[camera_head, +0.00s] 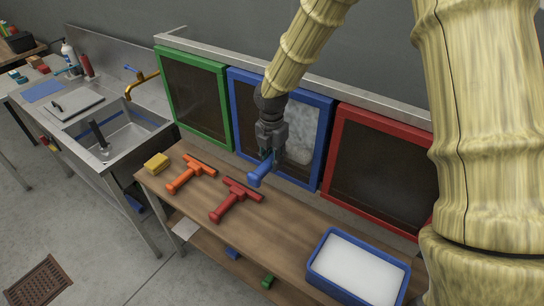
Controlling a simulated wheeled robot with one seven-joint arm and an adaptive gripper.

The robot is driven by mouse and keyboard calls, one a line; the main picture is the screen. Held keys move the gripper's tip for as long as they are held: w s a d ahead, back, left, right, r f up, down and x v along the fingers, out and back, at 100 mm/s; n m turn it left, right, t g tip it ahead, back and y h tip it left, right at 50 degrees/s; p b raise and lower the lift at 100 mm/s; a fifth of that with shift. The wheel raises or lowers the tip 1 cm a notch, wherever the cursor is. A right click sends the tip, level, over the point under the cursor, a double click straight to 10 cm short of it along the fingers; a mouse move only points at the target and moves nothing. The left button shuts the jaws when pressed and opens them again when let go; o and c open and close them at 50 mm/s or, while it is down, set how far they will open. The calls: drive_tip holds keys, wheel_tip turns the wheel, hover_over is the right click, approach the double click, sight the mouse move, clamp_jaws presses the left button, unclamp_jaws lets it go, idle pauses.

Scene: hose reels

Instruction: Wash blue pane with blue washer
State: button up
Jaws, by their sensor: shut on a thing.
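The blue-framed pane (314,136) stands upright at the back of the wooden bench, between a green-framed pane (194,92) and a red-framed pane (384,165). Its right part looks pale and cloudy, and its left part is darker. My gripper (266,155) is in front of the blue pane, shut on the blue washer (260,172). The washer's blue handle points down toward the viewer. Its head is hidden behind my gripper, so I cannot tell whether it touches the pane.
An orange washer (190,174) and a red washer (234,199) lie on the wooden bench (275,230), with a yellow sponge (156,163) at its left end. A blue tub of white liquid (357,269) stands at the right. A steel sink (121,137) is at left.

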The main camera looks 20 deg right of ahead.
wheel_tip(320, 180, down, 12)
drive_tip(key=b, duration=0.3)
drive_tip(key=shift+f, duration=0.25)
idle(1.5)
drive_tip(key=shift+w+d, duration=0.1)
drive_tip(key=s+a, duration=0.4)
drive_tip(key=a, duration=0.1)
drive_tip(key=shift+s+a, duration=0.15)
drive_tip(key=shift+a, duration=0.15)
idle(0.4)
